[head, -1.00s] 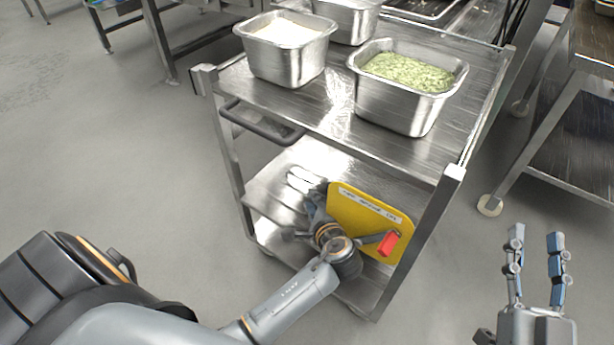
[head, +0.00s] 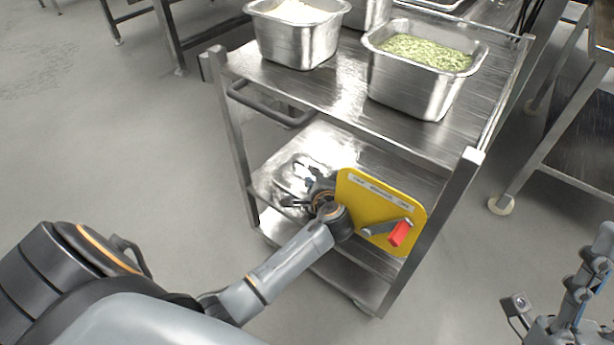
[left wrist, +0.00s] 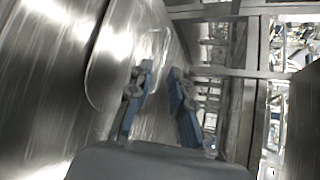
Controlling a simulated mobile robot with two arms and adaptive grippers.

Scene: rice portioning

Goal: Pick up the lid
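A shiny steel lid (head: 292,178) appears to lie on the lower shelf of the steel cart; glare and my gripper make its outline hard to read. In the left wrist view, the rounded edge of this lid (left wrist: 112,52) shows beside my fingers. My left gripper (head: 299,188) reaches over the lower shelf at the lid. In the left wrist view its two blue-grey fingers (left wrist: 161,70) are apart with nothing clearly between them; contact with the lid cannot be told. My right gripper (head: 590,275) is at the right edge, partly cut off, away from the cart.
The cart's top shelf (head: 335,95) holds a steel pan with white food (head: 298,45), a pan with green food (head: 418,85) and another pan behind. A yellow panel (head: 365,205) with a red handle (head: 400,233) stands right of my left gripper. Cart posts flank the shelf.

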